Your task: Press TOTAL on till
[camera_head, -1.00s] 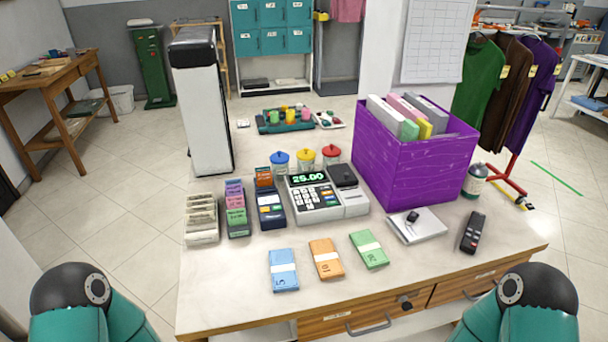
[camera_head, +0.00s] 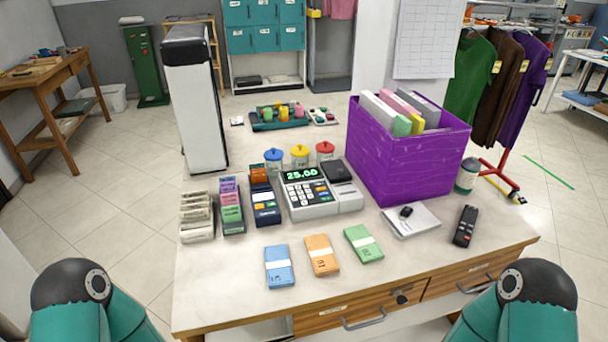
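The till (camera_head: 310,198) stands in the middle of the counter, a light grey machine with a keypad and a few coloured keys. Its green display (camera_head: 301,175) reads 25.00. The key labels are too small to read, so I cannot tell which key is TOTAL. My two teal arms with dark joints show at the lower left and lower right corners, but neither gripper is in the picture. Nothing of mine touches the till.
Blue (camera_head: 279,267), orange (camera_head: 322,255) and green (camera_head: 363,243) banded note bundles lie in front of the till. A card terminal (camera_head: 265,205) stands left of it. A purple bin (camera_head: 408,165) of folders stands right. A remote (camera_head: 465,226) lies at the right.

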